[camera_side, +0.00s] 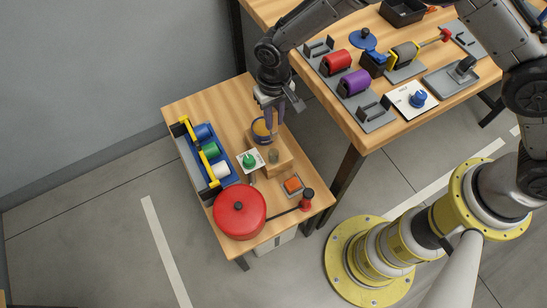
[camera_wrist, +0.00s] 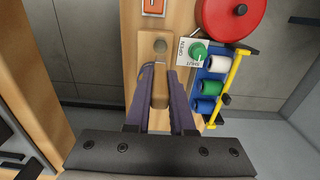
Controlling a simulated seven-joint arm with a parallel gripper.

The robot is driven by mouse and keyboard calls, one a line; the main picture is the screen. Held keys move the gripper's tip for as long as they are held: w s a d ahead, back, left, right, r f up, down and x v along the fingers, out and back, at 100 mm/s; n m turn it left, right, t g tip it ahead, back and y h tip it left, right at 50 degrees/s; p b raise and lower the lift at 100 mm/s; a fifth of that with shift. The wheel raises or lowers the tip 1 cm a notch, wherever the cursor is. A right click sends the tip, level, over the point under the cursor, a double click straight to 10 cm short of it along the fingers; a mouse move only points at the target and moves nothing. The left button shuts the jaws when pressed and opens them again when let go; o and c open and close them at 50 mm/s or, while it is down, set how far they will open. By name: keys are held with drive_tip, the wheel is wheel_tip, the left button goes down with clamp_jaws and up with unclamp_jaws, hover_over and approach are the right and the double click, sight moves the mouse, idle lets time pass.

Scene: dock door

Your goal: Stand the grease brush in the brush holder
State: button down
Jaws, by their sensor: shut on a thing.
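My gripper (camera_side: 266,122) points down over the small wooden table. I cannot pick out the brush holder for certain.
A blue bin (camera_side: 189,158) of coloured rollers stands at the left, with a green knob on a white plate (camera_side: 249,161) closer. A larger bench (camera_side: 345,120) stands right.

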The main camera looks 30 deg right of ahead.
sight(274, 139)
wheel_tip(274, 139, down, 12)
idle(0.6)
drive_tip(key=shift+f, duration=0.15)
drive_tip(key=c, duration=0.8)
unclamp_jaws()
wheel_tip(274, 139, up, 12)
drive_tip(key=shift+r, duration=0.2)
